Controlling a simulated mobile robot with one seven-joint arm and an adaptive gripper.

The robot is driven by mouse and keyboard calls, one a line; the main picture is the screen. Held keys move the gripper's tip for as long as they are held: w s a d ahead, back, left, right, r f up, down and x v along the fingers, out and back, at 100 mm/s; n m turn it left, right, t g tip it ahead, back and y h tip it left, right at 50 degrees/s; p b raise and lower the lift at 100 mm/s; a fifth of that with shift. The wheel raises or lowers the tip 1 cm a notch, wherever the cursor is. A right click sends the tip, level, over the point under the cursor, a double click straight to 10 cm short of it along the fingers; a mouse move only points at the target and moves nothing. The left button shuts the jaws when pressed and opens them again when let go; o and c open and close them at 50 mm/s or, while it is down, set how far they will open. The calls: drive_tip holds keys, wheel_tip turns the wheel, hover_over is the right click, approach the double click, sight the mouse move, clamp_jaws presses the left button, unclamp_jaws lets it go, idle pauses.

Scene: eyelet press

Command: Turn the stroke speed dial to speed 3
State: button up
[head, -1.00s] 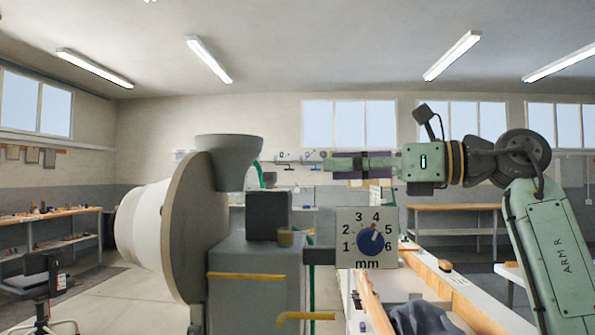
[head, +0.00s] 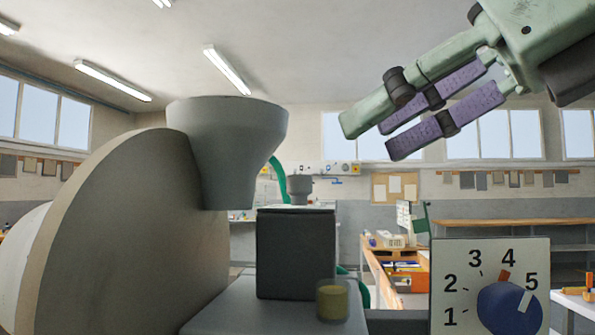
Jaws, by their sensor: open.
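A blue dial (head: 510,308) sits on a pale square plate (head: 448,262) at the lower right of the head view, cut off by the bottom edge. Numbers 1 to 5 show around it. Its pale pointer bar leans up and right, towards 5. An orange mark lies at the dial's rim below 4. No speed label is visible; the earlier frame shows "mm" under this dial. No other dial is in view. My gripper (head: 368,140) is open and empty, with purple finger pads, high above the plate and to its left, touching nothing.
The grey press has a large round disc (head: 150,230), a hopper (head: 228,130) and a dark block (head: 296,255) left of the dial. A short yellowish cylinder (head: 333,302) stands before the block. Benches stand behind. Open air lies between my gripper and the dial.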

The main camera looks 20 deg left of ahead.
sight(310, 206)
drive_tip(key=p+x, duration=0.1)
drive_tip(key=x, duration=0.8)
drive_tip(key=shift+w+a+f, duration=0.1)
drive_tip(key=shift+a, duration=0.15)
clamp_jaws()
